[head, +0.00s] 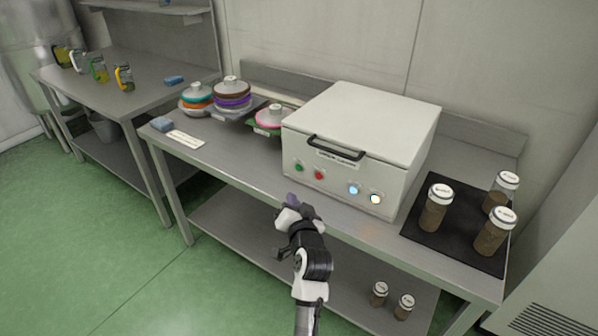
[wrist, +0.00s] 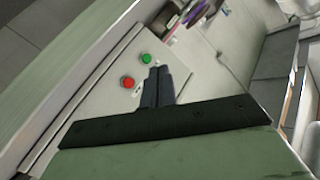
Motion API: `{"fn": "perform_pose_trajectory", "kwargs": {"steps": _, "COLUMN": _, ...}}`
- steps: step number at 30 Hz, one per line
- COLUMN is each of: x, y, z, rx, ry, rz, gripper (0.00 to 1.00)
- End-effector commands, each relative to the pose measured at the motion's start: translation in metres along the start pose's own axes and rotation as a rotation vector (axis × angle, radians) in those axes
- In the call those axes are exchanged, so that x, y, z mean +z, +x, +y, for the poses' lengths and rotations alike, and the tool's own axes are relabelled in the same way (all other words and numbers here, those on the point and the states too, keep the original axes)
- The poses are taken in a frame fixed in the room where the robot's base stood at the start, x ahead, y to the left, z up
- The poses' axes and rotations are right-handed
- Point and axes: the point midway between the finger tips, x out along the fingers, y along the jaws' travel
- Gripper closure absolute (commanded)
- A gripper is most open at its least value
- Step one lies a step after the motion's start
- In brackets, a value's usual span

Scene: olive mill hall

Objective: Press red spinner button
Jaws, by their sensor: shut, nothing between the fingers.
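The white box-shaped spinner machine (head: 350,150) stands on the steel table, its lid down and a black handle at the front. Its front panel carries a green button (head: 299,167) and, to the right of that, the red button (head: 319,175). In the wrist view the red button (wrist: 127,82) lies left of the fingertips and the green button (wrist: 146,58) just above them. My gripper (head: 291,200) is in front of the machine, below the buttons, with its fingers closed together and empty. The fingertips (wrist: 158,72) appear apart from the red button.
Two lit buttons (head: 364,192) sit further right on the panel. Lidded brown jars (head: 436,207) stand on a black mat (head: 461,247) at right. Stacked coloured discs (head: 232,94) stand left of the machine. A lower shelf (head: 235,222) runs under the table (head: 225,160).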

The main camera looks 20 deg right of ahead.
Motion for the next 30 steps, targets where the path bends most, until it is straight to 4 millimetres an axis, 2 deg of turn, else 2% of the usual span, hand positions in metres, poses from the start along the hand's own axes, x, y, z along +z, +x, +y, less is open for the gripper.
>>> {"fn": "perform_pose_trajectory", "kwargs": {"steps": 1, "x": 0.001, "y": -0.002, "z": 0.011, "rx": 0.017, "ry": 0.013, "rz": -0.005, "gripper": 1.0}}
{"fn": "perform_pose_trajectory", "kwargs": {"steps": 4, "x": 0.003, "y": -0.004, "z": 0.019, "rx": 0.031, "ry": 0.025, "rz": -0.013, "gripper": 1.0}}
{"fn": "perform_pose_trajectory", "kwargs": {"steps": 17, "x": 0.002, "y": -0.001, "z": 0.022, "rx": 0.032, "ry": 0.025, "rz": -0.013, "gripper": 1.0}}
{"fn": "perform_pose_trajectory", "kwargs": {"steps": 30, "x": -0.025, "y": 0.036, "z": 0.052, "rx": 0.031, "ry": 0.024, "rz": -0.012, "gripper": 1.0}}
